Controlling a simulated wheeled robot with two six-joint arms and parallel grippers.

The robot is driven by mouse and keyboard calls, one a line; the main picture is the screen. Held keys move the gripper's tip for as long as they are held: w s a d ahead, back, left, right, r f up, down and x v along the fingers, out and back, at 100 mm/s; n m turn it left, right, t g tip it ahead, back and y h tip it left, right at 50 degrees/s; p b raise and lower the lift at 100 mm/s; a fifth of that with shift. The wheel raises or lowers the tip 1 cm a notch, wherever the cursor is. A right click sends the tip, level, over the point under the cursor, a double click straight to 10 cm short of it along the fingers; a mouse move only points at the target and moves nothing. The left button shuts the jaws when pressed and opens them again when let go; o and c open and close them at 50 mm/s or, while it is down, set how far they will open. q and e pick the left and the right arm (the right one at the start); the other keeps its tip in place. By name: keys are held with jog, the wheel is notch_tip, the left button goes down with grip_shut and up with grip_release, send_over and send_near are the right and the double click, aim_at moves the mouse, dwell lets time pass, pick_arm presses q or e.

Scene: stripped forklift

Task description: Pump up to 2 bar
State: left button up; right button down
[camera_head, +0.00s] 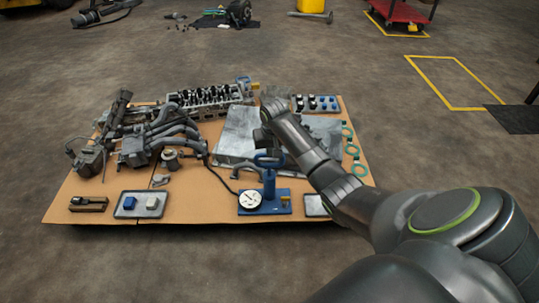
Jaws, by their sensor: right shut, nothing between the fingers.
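A blue hand pump (269,185) stands upright on a blue base near the front edge of the cardboard-covered table. Its blue loop handle (268,159) is on top. A round white gauge (250,200) sits at the left of the base; its needle is too small to read. My right arm reaches in from the right, and my right gripper (264,139) is shut and empty, just above and behind the handle in the picture. I cannot tell whether it touches the handle. My left gripper is not in view.
The table (90,205) holds a pipe manifold (165,135), a cylinder head (205,98), a grey metal plate (237,135) and green rings (353,150). Bare cardboard lies between this tray and the pump.

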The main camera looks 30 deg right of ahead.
aim_at(270, 166)
jog(key=x, duration=0.2)
jog(key=s+b+x, duration=0.1)
jog(key=x, duration=0.1)
jog(key=shift+a+f+b, duration=0.2)
jog(key=shift+f+b, duration=0.1)
jog(key=shift+r, duration=0.2)
jog(key=shift+s+r+p, duration=0.15)
jog(key=shift+s+p, duration=0.05)
jog(key=shift+p, duration=0.5)
jog(key=p, duration=0.1)
jog(key=s+p, duration=0.1)
jog(key=p, duration=0.1)
jog(key=s+a+p, duration=0.1)
jog(key=p, duration=0.1)
jog(key=shift+s+r, duration=0.2)
jog(key=shift+r, duration=0.1)
